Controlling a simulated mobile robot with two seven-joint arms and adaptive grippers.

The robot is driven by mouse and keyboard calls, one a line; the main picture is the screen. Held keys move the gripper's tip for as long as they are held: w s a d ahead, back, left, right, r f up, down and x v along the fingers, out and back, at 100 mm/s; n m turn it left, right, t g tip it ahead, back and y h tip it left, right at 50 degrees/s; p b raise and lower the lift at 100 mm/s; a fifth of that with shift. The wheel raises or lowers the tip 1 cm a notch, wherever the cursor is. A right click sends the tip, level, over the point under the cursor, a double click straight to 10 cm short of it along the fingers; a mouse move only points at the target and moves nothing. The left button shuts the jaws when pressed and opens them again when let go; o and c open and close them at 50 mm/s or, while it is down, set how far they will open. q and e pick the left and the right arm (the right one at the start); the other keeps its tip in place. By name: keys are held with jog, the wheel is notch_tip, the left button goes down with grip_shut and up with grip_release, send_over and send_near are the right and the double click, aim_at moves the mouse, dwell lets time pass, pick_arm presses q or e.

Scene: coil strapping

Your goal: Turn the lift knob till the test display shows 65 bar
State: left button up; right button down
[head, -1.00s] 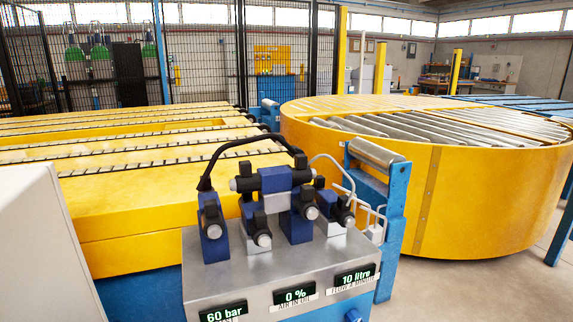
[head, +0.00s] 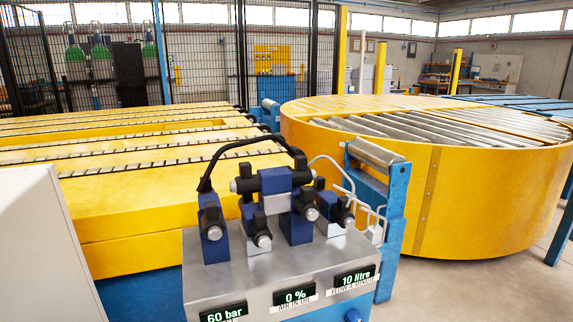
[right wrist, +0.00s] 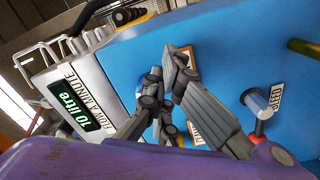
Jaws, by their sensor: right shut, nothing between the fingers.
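The test display (head: 223,313) at the bottom of the head view reads 60 bar, its lower label cut off by the picture edge. In the right wrist view my right gripper (right wrist: 166,78) is shut and empty, its fingertips close to the blue panel (right wrist: 225,45). The fingers hide part of the panel and of its labels. I cannot make out a knob labelled lift. A round silver knob (right wrist: 256,101) with a BLEED label stands to the right of the fingers. My left gripper is not in view.
Blue and black valves (head: 275,190) stand on top. A yellow slatted conveyor (head: 110,180) lies behind, and a yellow round turntable (head: 480,200) stands at right. A red-stemmed lever (right wrist: 259,128) sits near the silver knob.

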jog(key=shift+w+a+r, duration=0.3)
jog(key=shift+a+r, duration=0.1)
jog(key=shift+r, duration=0.1)
jog(key=p+v, duration=0.1)
jog(key=v, duration=0.5)
jog(key=shift+d+f, duration=0.4)
jog(key=shift+d, duration=0.05)
jog(key=shift+s, duration=0.1)
jog(key=n, duration=1.8)
send_near(354, 320)
jog(key=w+d+r, duration=0.1)
jog(key=d+r, duration=0.1)
jog(key=x, duration=0.2)
jog(key=b+x, duration=0.1)
jog(key=x, duration=0.3)
jog(key=shift+w+a+f, duration=0.2)
jog(key=shift+w+f, duration=0.1)
jog(key=shift+w, duration=0.1)
jog(key=shift+w+r, duration=0.1)
jog(key=shift+w, duration=0.05)
